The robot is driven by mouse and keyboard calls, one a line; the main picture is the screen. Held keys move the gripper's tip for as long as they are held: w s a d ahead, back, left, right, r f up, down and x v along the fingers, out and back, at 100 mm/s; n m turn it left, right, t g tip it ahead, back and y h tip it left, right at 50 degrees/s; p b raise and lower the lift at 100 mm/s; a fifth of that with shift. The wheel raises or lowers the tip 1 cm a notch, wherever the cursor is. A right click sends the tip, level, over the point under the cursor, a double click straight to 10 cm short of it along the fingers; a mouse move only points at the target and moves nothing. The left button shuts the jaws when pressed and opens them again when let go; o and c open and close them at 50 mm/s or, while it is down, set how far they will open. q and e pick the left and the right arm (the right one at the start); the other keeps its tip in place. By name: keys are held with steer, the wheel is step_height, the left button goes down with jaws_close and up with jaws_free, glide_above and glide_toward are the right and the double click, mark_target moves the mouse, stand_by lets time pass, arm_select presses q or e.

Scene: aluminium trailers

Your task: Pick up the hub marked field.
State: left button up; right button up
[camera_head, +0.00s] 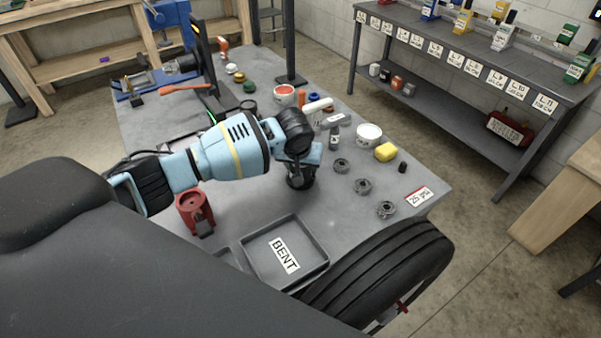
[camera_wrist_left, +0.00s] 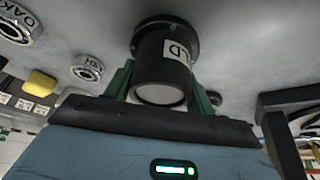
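A dark upright hub (camera_head: 300,180) stands on the grey workbench, directly under my left gripper (camera_head: 302,157). In the left wrist view this hub (camera_wrist_left: 163,65) is a black cylinder with a wide flange and a white label whose visible letters end in "LD". The green fingers of my left gripper (camera_wrist_left: 163,82) are on both sides of the cylinder, very close to it. I cannot tell whether they press on it. My right gripper is not in view.
Several low ring-shaped hubs, one of them this hub (camera_head: 363,187), sit right of the gripper. A tyre (camera_head: 385,270) is at the front edge.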

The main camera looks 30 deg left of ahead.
arm_select(q)
steer(key=c, duration=0.9)
steer(key=shift+r, duration=0.1)
steer(key=shift+c, duration=0.2)
steer(key=shift+w+r, duration=0.1)
steer(key=shift+r, duration=0.4)
step_height(320, 180, up, 3)
steer(key=shift+a+f, duration=0.1)
steer(key=shift+a, duration=0.05)
steer(key=s+a+r, duration=0.1)
steer(key=s+a, duration=0.7)
steer(key=a, duration=0.5)
steer(key=shift+s+a, duration=0.15)
steer(key=shift+s, duration=0.15)
steer(key=shift+r, duration=0.15)
